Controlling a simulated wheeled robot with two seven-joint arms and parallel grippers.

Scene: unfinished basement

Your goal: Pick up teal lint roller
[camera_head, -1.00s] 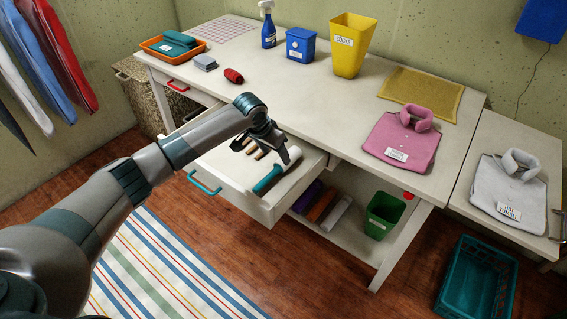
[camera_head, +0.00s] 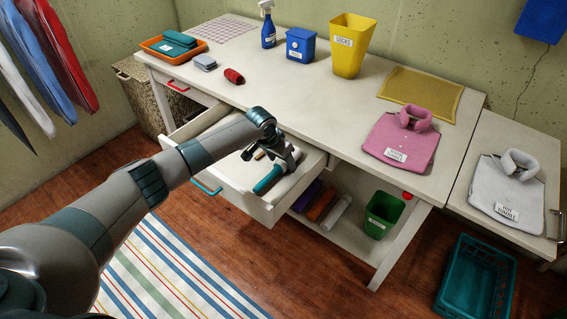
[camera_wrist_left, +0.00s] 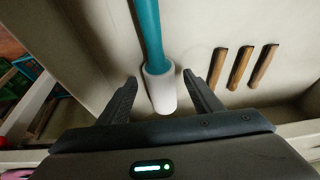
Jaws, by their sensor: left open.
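The teal lint roller lies in the open drawer; its teal handle (camera_head: 268,179) shows in the head view, and its white roll is partly hidden by my gripper there. In the left wrist view the white roll (camera_wrist_left: 160,90) points toward my gripper, with the teal handle (camera_wrist_left: 149,35) running away from it. My left gripper (camera_wrist_left: 160,88) is open, with one finger on each side of the white roll and a gap on both sides. In the head view my left gripper (camera_head: 272,158) is low over the drawer. My right gripper is not in view.
The drawer (camera_head: 232,188) also holds several wooden clothespins (camera_wrist_left: 239,68) beside the roller. Its walls rise around the roller. A green bin (camera_head: 383,215) stands on the lower shelf.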

